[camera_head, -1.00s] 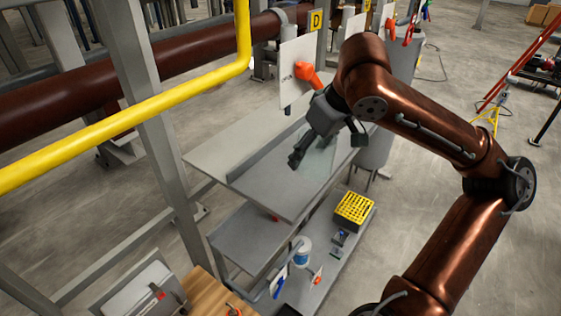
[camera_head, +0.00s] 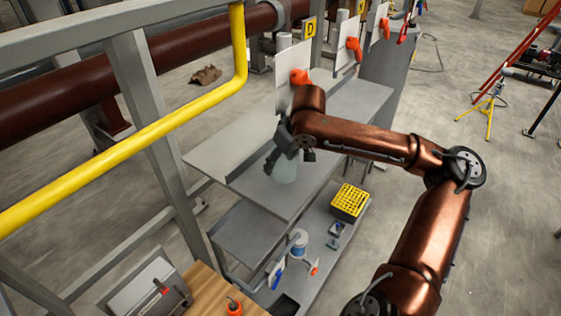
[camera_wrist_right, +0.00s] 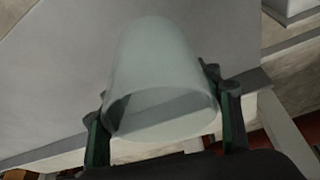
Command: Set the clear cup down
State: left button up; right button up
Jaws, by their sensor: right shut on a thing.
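The clear cup (camera_wrist_right: 160,75) is pale and see-through. In the right wrist view it sits between the two fingers of my right gripper (camera_wrist_right: 165,128), which is shut on it. In the head view the right gripper (camera_head: 278,160) holds the cup (camera_head: 285,171) over the grey upper shelf (camera_head: 290,203), near the white panel. I cannot tell whether the cup's base touches the shelf. My left gripper is not in view.
A white panel with an orange handle (camera_head: 299,77) stands just behind the gripper. A yellow rack (camera_head: 349,201) and a blue-and-white container (camera_head: 299,243) are on the lower shelf. A yellow pipe (camera_head: 140,122) crosses at the left. The upper shelf's front part is clear.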

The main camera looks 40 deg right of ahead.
jog(key=shift+s+f, duration=0.2)
jog(key=shift+f, duration=0.05)
jog(key=shift+w+f, duration=0.1)
jog(key=shift+f, duration=0.05)
jog(key=o, duration=1.2)
jog(key=shift+c, duration=0.2)
jog(key=shift+r, duration=0.35)
jog(key=b+v, duration=0.1)
jog(key=v, duration=1)
jog(key=shift+s+r, duration=0.25)
jog(key=shift+s, duration=0.05)
